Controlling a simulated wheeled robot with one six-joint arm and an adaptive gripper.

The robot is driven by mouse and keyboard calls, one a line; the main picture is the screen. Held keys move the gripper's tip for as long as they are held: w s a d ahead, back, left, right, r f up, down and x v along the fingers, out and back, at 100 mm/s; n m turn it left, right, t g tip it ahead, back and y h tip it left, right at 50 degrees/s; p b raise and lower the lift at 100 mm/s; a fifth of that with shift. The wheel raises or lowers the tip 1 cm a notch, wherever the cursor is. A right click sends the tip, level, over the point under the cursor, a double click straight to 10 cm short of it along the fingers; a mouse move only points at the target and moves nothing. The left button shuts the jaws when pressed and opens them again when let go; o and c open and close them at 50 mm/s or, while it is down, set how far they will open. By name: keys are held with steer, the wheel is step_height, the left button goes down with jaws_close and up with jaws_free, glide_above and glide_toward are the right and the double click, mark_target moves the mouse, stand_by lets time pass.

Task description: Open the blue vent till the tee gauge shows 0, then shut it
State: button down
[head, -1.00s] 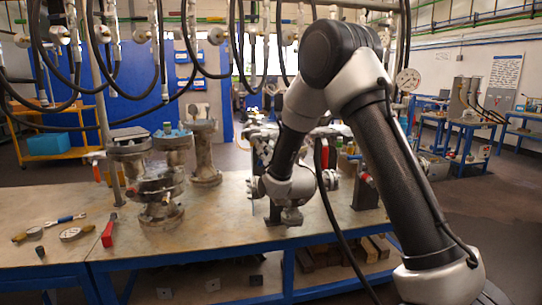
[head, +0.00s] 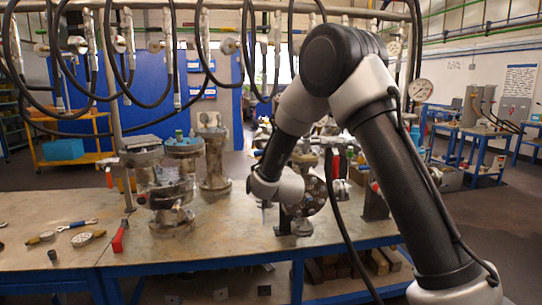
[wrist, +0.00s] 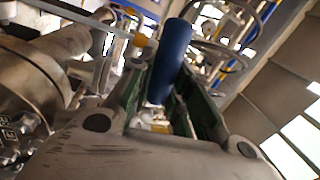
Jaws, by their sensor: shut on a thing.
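In the wrist view the blue vent handle (wrist: 171,58), a rounded blue bar, stands between the green-lined fingers of my gripper (wrist: 168,100). The gripper is shut on it. The vent's body below the handle is hidden by the gripper. In the head view my wrist is beside a flanged metal vessel (head: 316,194) on the bench, and my fingers and the blue handle are hidden. A round white-faced gauge (head: 420,90) stands at upper right, behind my arm. I cannot tell whether it is the tee gauge, and its needle is too small to read.
The metal-topped bench (head: 235,235) carries flanged vessels (head: 170,190) at left. Black hoses (head: 125,60) hang above. A large bolted flange (wrist: 22,95) is close on the wrist view's left.

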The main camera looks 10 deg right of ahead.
steer(key=shift+r+m+h, duration=0.4)
steer(key=shift+r+m, duration=0.3)
steer(key=shift+m, duration=0.3)
steer(key=c, duration=1.3)
jaws_free()
steer(key=shift+f, duration=0.1)
steer(key=shift+s+f, duration=0.1)
steer(key=shift+s+f, duration=0.1)
steer(key=shift+s, duration=0.2)
steer(key=s+f, duration=0.2)
steer(key=s, duration=0.9)
